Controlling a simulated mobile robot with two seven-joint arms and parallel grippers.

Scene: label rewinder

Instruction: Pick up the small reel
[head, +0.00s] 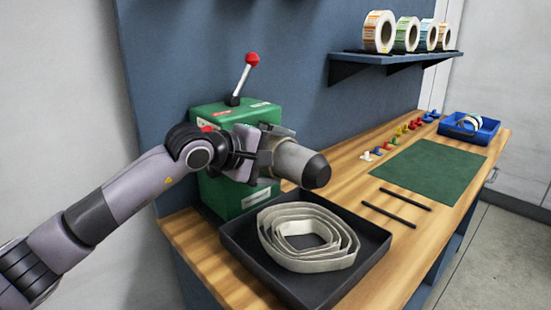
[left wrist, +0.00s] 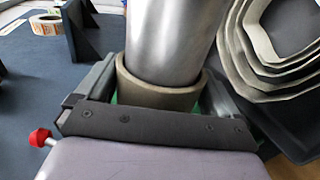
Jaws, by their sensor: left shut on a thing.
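The small reel (left wrist: 183,98) looks like a narrow tan ring around the smooth grey metal spindle in the left wrist view. The spindle (head: 293,160) has a black cone end and sticks out from the green rewinder (head: 233,196). My left gripper (head: 275,145) is shut on the ring, one finger on each side of it. The ring still surrounds the spindle. In the head view the fingers hide most of the ring. My right gripper is not in view.
A black tray (head: 335,284) with loosely coiled pale strip (head: 305,238) stands below the spindle. A red-knobbed lever (head: 245,75) rises from the rewinder. Label reels (head: 379,32) stand on a wall shelf. Farther along lie two black rods, a green mat (head: 428,170) and a blue bin (head: 470,130).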

